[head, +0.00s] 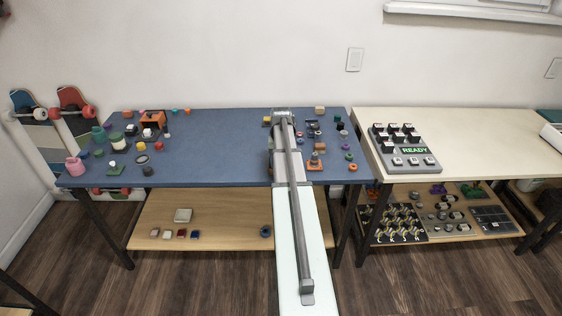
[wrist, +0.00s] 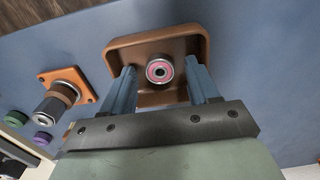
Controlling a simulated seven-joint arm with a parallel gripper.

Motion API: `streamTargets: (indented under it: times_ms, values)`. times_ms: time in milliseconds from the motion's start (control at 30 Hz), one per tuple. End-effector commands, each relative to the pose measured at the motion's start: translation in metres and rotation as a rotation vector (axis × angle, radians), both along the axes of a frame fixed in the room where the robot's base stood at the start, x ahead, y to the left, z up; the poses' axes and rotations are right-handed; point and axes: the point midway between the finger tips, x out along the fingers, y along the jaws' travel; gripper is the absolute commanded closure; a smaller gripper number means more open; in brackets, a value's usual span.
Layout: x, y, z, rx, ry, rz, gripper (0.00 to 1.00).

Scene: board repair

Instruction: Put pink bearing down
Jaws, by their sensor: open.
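The pink bearing (wrist: 159,71), a dark metal ring with a pink face, shows in the wrist view within the outline of a shallow brown tray (wrist: 118,52). It looks to be resting in the tray, though its underside is hidden. My gripper (wrist: 160,66) is open, with one blue-grey finger on each side of the bearing and a gap on both sides. The fingertips reach into the tray's outline. In the head view my arm crosses the right part of the blue table (head: 215,150), and the bearing, tray and fingers cannot be made out.
In the wrist view an orange plate with a metal cylinder (wrist: 62,95) stands left of the tray, with a green cap (wrist: 17,118) and a purple cap (wrist: 43,138) nearby. Small parts crowd the table's left end; its middle is clear. A cream table (head: 475,130) stands at right.

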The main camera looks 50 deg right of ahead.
Motion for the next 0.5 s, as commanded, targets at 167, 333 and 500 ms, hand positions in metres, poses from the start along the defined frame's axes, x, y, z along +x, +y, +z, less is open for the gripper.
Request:
streamTargets:
  times_ms: [167,333,500]
  values:
    - [0.000,0.000,0.001,0.000,0.000,0.000,0.40]
    - [0.000,0.000,0.013,-0.001,-0.001,0.000,0.40]
    - [0.000,0.000,0.039,-0.001,-0.001,0.000,0.40]
